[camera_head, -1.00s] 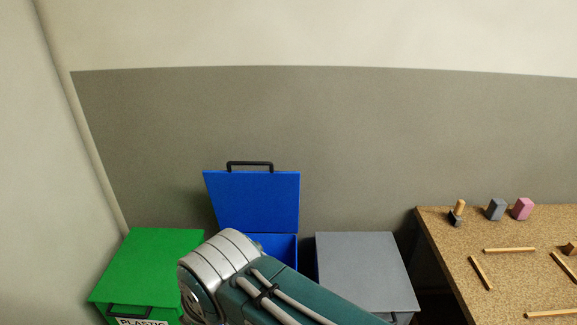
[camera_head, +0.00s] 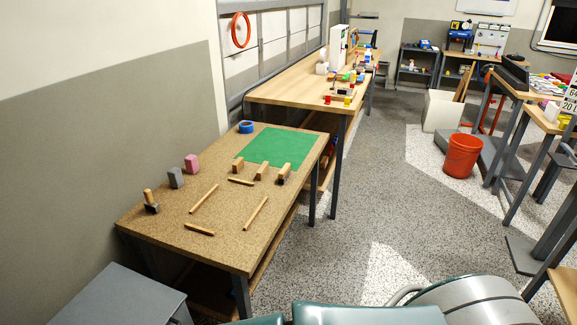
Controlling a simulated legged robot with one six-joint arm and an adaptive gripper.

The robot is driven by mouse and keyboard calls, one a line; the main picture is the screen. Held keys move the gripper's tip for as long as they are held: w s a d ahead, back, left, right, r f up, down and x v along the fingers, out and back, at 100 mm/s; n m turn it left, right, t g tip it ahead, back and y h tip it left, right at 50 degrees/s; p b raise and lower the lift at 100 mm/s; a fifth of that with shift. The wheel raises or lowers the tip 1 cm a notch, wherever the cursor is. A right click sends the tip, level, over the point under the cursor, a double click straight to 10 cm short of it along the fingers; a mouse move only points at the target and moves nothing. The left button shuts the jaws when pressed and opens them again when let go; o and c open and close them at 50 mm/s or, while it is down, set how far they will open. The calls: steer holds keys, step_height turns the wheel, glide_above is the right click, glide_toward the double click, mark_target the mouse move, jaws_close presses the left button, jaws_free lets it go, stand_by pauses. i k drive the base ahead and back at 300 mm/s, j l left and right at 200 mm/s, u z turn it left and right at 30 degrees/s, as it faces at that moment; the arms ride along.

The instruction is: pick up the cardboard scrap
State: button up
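I cannot make out a cardboard scrap in the head view. My gripper is out of the picture; only teal and silver links of my own arm show along the bottom edge, at the middle and right. A pale open box (camera_head: 441,113) with brown flat pieces (camera_head: 464,82) standing in it is on the floor at the back right. I cannot tell what those pieces are made of.
A cork-topped table (camera_head: 225,240) holds wooden sticks, blocks and a green mat (camera_head: 276,148). A grey-lidded bin (camera_head: 125,300) stands at the lower left. A longer workbench (camera_head: 290,90) is behind. An orange bucket (camera_head: 461,156) stands right. The central speckled floor (camera_head: 365,205) is clear.

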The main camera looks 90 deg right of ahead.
mark_target(237, 165)
steer(key=z, duration=2.85)
steer(key=i+l+u, duration=0.2)
steer(key=l, duration=0.95)
steer(key=i+l+u, duration=0.15)
steer(key=l, duration=0.25)
steer(key=i+l+u, duration=0.15)
steer(key=l, duration=0.25)
steer(key=i+l+u, duration=0.2)
steer(key=l, duration=0.25)
steer(key=l+u, duration=0.15)
steer(key=l, duration=0.25)
steer(key=i+u, duration=0.15)
steer(key=i, duration=0.25)
steer(key=i+l+u, duration=0.15)
steer(key=i, duration=0.25)
steer(key=i+l+u, duration=0.1)
steer(key=i, duration=0.3)
